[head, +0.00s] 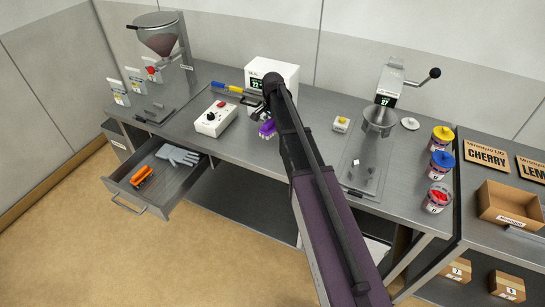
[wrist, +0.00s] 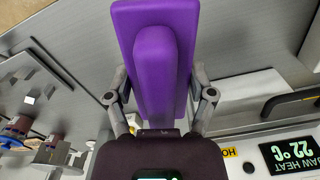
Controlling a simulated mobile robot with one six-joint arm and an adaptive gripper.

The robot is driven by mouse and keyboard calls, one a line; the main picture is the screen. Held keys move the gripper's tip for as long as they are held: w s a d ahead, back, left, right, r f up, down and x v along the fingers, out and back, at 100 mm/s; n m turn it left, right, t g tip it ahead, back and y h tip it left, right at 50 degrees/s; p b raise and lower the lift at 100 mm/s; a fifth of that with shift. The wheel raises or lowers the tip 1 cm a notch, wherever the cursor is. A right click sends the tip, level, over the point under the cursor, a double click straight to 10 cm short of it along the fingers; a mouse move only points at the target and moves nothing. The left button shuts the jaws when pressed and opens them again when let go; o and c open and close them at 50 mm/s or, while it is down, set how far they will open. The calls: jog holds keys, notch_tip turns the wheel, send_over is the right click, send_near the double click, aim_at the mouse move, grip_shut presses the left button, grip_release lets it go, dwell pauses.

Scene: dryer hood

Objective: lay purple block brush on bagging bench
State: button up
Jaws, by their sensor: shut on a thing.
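The purple block brush (wrist: 155,60) is between the fingers of my gripper (wrist: 160,100) in the wrist view, its long block pointing away from the palm. In the head view its purple end (head: 267,129) shows just below my gripper (head: 264,110), partly hidden by my arm. The gripper is over the long grey bench (head: 235,160), in front of the white heater box (head: 272,75). I cannot tell whether the brush touches the bench top. No label shows which surface is the bagging bench; the long grey bench has bags and a hopper at its left end.
A white control box (head: 215,119) stands left of the brush. A yellow-and-blue tool (head: 231,88) lies behind. An open drawer (head: 153,182) holds grey gloves and an orange item. Right are a metal press (head: 381,112), several jars and a side bench with an open carton (head: 509,205).

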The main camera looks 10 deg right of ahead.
jog(key=s+a+f+n+b, duration=0.3)
jog(key=s+f+b, duration=0.6)
jog(key=s, duration=0.5)
jog(key=shift+a+f, duration=0.4)
jog(key=shift+a, duration=0.2)
jog(key=b, duration=0.2)
send_over(274, 155)
jog(key=s, duration=0.1)
jog(key=shift+a+f, duration=0.2)
jog(key=shift+f, duration=0.5)
jog(key=shift+w+d, duration=0.1)
jog(key=shift+w, duration=0.2)
jog(key=shift+w+d+f+b, duration=0.15)
jog(key=shift+w+f+b, duration=0.15)
jog(key=shift+f+b, duration=1.4)
jog(key=shift+f, duration=0.15)
jog(key=shift+f, duration=0.15)
